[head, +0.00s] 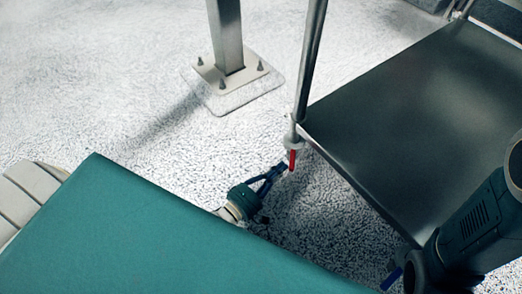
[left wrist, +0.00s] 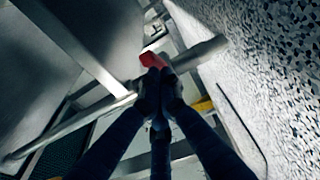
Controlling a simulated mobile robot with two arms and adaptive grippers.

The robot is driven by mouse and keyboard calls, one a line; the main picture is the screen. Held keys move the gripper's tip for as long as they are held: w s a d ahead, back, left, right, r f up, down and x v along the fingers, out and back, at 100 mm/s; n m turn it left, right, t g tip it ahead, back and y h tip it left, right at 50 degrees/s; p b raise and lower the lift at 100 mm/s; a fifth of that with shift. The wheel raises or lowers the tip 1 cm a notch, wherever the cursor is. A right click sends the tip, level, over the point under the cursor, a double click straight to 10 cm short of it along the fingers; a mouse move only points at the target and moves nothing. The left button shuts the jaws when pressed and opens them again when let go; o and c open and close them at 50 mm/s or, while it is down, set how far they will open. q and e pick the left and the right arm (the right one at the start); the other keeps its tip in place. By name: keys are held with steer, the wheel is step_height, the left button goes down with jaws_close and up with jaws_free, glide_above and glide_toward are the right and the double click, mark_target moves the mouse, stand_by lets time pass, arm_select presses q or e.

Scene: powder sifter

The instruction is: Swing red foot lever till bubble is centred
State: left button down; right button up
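The red foot lever (head: 292,160) sticks out low at the foot of the metal table leg, near the shelf's left corner. In the left wrist view the red lever (left wrist: 153,59) shows just beyond my fingertips. My left gripper (head: 283,167) reaches in low from the left, its tips at the lever's left side. In the left wrist view the fingertips (left wrist: 155,76) are together, with nothing clearly between them. They look to touch the lever, but contact is hard to tell. The bubble is not in view.
A dark metal shelf (head: 400,120) fills the right side. A post on a bolted plate (head: 235,88) stands behind. The speckled floor (head: 80,90) at left is clear.

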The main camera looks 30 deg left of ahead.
arm_select(q)
steer(key=v, duration=0.7)
steer(key=shift+s, duration=0.25)
steer(key=shift+a, duration=0.15)
